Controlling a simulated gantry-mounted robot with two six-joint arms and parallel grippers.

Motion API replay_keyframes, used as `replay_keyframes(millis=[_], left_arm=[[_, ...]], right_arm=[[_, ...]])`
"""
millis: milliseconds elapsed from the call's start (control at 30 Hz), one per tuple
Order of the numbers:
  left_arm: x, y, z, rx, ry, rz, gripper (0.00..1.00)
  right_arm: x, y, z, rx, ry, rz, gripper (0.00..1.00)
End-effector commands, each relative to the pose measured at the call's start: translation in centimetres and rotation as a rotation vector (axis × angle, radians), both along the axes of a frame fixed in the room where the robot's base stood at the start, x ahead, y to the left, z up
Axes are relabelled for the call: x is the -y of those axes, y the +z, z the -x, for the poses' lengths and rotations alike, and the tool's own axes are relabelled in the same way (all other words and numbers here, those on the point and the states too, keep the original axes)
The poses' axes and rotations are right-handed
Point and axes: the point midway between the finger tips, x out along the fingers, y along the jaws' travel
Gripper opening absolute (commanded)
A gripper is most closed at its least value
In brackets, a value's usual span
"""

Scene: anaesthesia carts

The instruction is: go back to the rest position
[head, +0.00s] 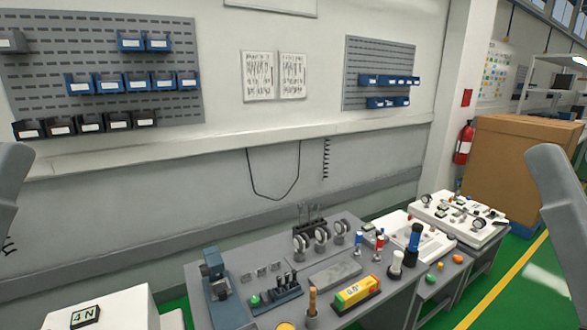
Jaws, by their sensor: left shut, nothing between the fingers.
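My left arm is a grey link at the left edge of the head view. Only a small dark part of my left gripper (8,246) seems to show, just below the link at the picture's edge. It is shut and empty, apart from the bench and everything on it. My right arm is a grey link at the right edge, and its gripper is out of the picture.
Below stands a grey bench (240,255) with a blue-grey press (217,274), a yellow box (356,293) and small tools. White panels (460,215) lie to its right. A white cabinet (130,308) is at the lower left. A brown crate (520,165) stands behind.

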Motion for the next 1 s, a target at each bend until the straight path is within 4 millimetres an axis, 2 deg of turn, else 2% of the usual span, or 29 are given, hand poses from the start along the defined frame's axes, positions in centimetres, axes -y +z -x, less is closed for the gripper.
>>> replay_keyframes(millis=[33, 167, 500, 600, 700, 767, 1000], left_arm=[[0.0, 4.8, 0.0, 0.001, -0.001, 0.001, 0.0], [0.0, 10.4, 0.0, 0.0, -0.003, 0.001, 0.0], [0.0, 26.9, -0.1, 0.0, -0.004, 0.003, 0.0], [0.0, 30.4, -0.1, -0.001, -0.004, 0.003, 0.0], [0.0, 32.4, -0.1, -0.001, -0.004, 0.003, 0.0], [0.0, 32.9, -0.1, -0.001, -0.004, 0.003, 0.0], [0.0, 32.6, -0.1, -0.001, -0.004, 0.003, 0.0]], right_arm=[[0.0, 4.9, 0.1, 0.006, 0.0, 0.0, 0.5], [0.0, 10.6, 0.1, 0.005, 0.0, 0.0, 0.5], [0.0, 27.1, 0.1, 0.004, 0.0, 0.0, 0.5], [0.0, 30.6, 0.1, 0.004, 0.0, 0.0, 0.5], [0.0, 32.5, 0.0, 0.004, 0.0, 0.0, 0.5], [0.0, 33.0, 0.0, 0.004, 0.0, 0.0, 0.5], [0.0, 32.7, 0.0, 0.003, 0.0, 0.0, 0.5]])
